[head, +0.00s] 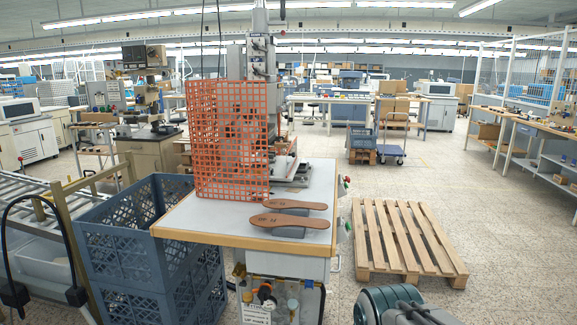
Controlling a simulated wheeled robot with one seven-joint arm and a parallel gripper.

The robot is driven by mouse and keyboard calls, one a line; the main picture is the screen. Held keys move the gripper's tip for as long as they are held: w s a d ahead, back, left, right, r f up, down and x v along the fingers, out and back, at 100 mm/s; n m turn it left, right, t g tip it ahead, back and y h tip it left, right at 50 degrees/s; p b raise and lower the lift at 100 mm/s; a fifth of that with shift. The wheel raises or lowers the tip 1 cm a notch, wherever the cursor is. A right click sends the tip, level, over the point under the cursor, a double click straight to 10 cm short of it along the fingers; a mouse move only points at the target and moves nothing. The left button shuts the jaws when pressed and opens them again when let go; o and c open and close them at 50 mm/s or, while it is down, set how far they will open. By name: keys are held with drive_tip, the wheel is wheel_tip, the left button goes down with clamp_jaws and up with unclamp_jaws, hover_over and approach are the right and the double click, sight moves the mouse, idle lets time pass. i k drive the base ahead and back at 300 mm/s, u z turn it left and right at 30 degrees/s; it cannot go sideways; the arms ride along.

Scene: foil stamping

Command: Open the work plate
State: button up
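The foil stamping machine (262,60) stands at the back of a light grey table (205,215) with a wooden edge. An orange grid guard (228,140) stands upright in front of it and hides much of its lower part. A grey metal plate-like part (296,176) shows low on the machine, right of the guard. I take this for the work plate area, but cannot tell whether it is open or closed. Two brown insoles (289,221) lie near the table's front right, apart from the machine. My gripper cannot be made out; only part of my arm shows at the bottom right.
Blue crates (120,245) are stacked against the table's left side, beside a roller conveyor (25,190). An empty wooden pallet (405,238) lies on the floor to the right. Open floor lies around the pallet. Workbenches (550,130) line the far right.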

sight(279, 164)
drive_tip(key=z, duration=0.5)
drive_tip(key=i, duration=0.75)
drive_tip(key=z, duration=0.8)
drive_tip(key=i, duration=1.7)
drive_tip(key=u, duration=0.9)
drive_tip(key=i, duration=0.85)
drive_tip(key=u, duration=0.65)
